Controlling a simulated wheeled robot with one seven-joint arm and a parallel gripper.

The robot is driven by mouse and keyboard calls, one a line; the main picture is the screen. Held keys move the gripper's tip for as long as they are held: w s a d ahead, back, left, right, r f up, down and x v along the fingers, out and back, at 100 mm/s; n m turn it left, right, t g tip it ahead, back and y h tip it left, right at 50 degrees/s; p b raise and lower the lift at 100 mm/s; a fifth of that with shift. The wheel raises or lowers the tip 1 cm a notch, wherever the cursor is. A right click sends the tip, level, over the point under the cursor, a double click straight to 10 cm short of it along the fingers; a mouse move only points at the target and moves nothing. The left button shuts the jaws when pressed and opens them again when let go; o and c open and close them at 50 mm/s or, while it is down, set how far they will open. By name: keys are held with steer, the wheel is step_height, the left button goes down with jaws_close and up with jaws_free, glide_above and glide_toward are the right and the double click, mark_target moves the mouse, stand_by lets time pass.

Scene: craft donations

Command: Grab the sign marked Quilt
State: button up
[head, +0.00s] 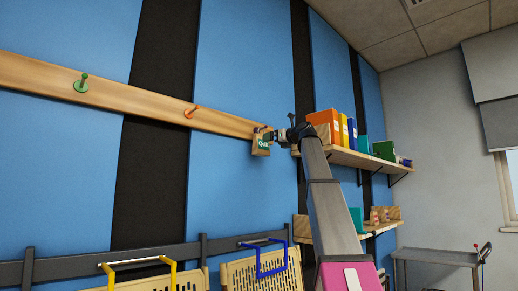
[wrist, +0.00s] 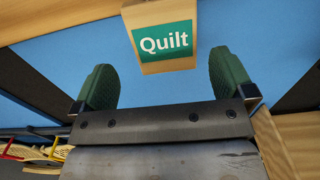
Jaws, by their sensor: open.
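The sign marked Quilt (wrist: 166,41) is a wooden block with a green label and white lettering. In the wrist view it is at the top centre, ahead of and between the two green finger pads. My gripper (wrist: 162,84) is open, with blue wall showing on both sides between the pads and the sign. In the head view the sign (head: 261,143) hangs at the right end of the wooden peg rail, with my gripper (head: 268,137) right beside it. What it hangs from is hidden.
The wooden rail (head: 130,99) carries a green peg (head: 81,83) and an orange peg (head: 190,111). Shelves (head: 350,157) with coloured boxes stand right of my arm. Baskets with yellow (head: 140,262) and blue (head: 262,274) handles hang below. The blue wall under the rail is clear.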

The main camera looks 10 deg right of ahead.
mark_target(261, 143)
steer(key=x, duration=0.9)
steer(key=shift+w+d+r, duration=0.1)
steer(key=shift+w, duration=0.05)
steer(key=c, duration=0.7)
